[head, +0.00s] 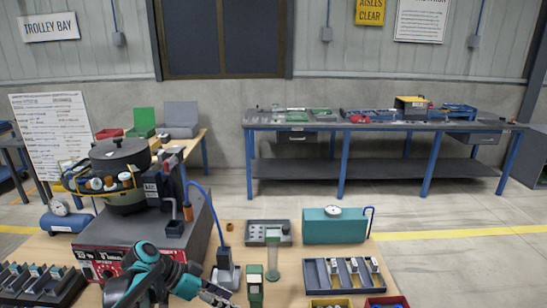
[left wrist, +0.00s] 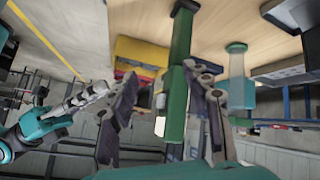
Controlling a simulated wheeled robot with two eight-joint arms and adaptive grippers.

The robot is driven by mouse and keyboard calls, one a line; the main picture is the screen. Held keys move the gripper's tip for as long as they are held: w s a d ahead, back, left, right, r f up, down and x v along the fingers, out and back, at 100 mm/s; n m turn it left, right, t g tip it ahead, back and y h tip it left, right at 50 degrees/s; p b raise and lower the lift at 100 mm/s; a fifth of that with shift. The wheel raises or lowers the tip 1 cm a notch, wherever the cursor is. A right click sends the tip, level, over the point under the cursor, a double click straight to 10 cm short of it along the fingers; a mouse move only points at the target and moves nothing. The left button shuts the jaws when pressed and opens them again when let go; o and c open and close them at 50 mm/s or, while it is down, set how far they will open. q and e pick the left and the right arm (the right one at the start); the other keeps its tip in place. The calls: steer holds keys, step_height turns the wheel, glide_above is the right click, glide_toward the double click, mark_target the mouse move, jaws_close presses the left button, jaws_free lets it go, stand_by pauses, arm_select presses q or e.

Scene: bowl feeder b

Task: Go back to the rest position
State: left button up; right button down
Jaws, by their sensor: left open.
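My left gripper (head: 217,295) reaches in at the bottom of the head view, left of a green post (head: 255,288). In the left wrist view its fingers (left wrist: 162,115) are apart. The green post (left wrist: 178,85) appears in line between them, with no visible grip on it. A clear tube with a green cap (left wrist: 237,70) stands beside the post; it also shows in the head view (head: 273,258). My right gripper (left wrist: 80,100) shows at the left of the left wrist view, away from the left one; its finger gap is unclear. It is outside the head view.
A bowl feeder (head: 122,170) on a grey and red base stands left of my arm. A teal tank (head: 334,226), a dark blue tray (head: 342,275), a yellow bin (head: 330,303) and a red bin (head: 387,301) lie to the right. A black rack (head: 40,285) is at far left.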

arm_select(q)
steer(key=s+a+n+t+y, duration=0.2)
steer(key=s+n+y, duration=0.2)
steer(key=s, duration=0.4)
steer(key=s+a+f+n+t+y, duration=0.1)
steer(key=s+a+n+t+y, duration=0.2)
steer(key=s+n+y, duration=0.2)
steer(key=s+n, duration=0.2)
steer(key=shift+s+a+f, duration=0.15)
steer(key=shift+s+a, duration=0.1)
steer(key=shift+s, duration=0.15)
arm_select(e)
steer(key=s+d+m+g+h, duration=0.1)
steer(key=s+d+h, duration=0.1)
steer(key=d, duration=0.5)
steer(key=s+d+f+m+g+h, duration=0.1)
steer(key=s+d+m+h, duration=0.1)
steer(key=s+d, duration=0.3)
steer(key=d+h, duration=0.1)
steer(key=d, duration=0.2)
steer(key=shift+s+f+m, duration=0.25)
steer(key=shift+m, duration=0.05)
